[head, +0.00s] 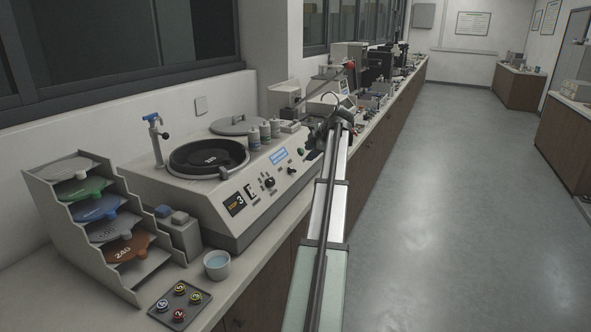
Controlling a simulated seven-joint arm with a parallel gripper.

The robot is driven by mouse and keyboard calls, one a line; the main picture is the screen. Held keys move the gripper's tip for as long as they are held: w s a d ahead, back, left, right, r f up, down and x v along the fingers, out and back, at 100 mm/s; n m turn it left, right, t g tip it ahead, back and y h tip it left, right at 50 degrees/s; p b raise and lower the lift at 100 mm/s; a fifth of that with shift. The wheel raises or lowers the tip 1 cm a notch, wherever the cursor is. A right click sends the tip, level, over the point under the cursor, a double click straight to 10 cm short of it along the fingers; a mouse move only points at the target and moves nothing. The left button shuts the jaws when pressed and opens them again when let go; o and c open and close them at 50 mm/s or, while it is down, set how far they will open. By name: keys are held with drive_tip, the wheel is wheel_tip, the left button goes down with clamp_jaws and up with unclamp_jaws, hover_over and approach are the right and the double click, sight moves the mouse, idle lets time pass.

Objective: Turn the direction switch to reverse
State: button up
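A grey-white bench machine with a dark round platen (209,157) stands on the left counter. My gripper (316,148) is a dark shape at the far end of my arm, near the panel's right end. Its fingers are too small and dark to make out.
More equipment (378,62) lines the counter beyond. The floor at right is clear.

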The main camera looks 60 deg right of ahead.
sight(294, 170)
drive_tip(key=x, duration=1.3)
drive_tip(key=shift+w+d+f, duration=0.15)
drive_tip(key=shift+f, duration=0.15)
drive_tip(key=shift+c, duration=0.4)
clamp_jaws()
